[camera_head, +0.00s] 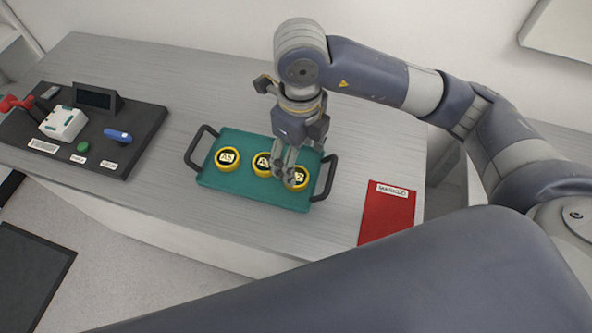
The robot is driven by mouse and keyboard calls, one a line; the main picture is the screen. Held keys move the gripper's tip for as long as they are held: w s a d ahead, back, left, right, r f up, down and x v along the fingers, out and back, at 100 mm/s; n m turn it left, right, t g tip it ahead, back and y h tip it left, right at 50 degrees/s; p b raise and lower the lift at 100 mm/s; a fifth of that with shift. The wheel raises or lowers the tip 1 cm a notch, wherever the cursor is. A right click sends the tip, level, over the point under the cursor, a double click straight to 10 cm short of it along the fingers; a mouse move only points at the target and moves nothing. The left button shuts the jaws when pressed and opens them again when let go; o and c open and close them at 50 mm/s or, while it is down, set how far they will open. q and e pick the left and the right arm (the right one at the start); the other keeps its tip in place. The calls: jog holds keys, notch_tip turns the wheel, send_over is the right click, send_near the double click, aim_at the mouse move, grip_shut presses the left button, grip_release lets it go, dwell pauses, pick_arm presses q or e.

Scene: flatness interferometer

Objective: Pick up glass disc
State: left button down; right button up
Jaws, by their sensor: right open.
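The middle disc (261,164) is partly covered by my right gripper. The right disc (299,179) is also partly covered. My right gripper (288,178) points down over the tray, its fingertips at the right disc. It is open, and contact with the disc cannot be told. My left gripper is not in view.
A dark instrument base (140,135) at the left carries a white block (63,122), a blue piece (117,136), a green button and a small screen (95,97). A red mat (386,215) labelled MARKED lies right of the tray. The table behind the tray is clear.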

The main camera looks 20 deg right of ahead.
aim_at(296, 176)
jog(key=shift+f, duration=0.9)
jog(key=shift+w+f, duration=0.1)
jog(key=shift+f, duration=0.2)
jog(key=f+p, duration=0.1)
jog(key=f, duration=0.1)
jog(key=f+p, duration=0.1)
jog(key=f, duration=0.1)
jog(key=shift+w+a+f, duration=0.1)
jog(key=shift+a+f, duration=0.05)
jog(key=shift+a, duration=0.05)
jog(key=shift+f, duration=0.3)
jog(key=shift+c, duration=1.1)
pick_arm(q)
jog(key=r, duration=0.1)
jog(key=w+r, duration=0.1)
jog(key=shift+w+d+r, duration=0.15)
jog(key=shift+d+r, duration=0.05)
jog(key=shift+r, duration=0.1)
pick_arm(e)
jog(key=c, duration=1)
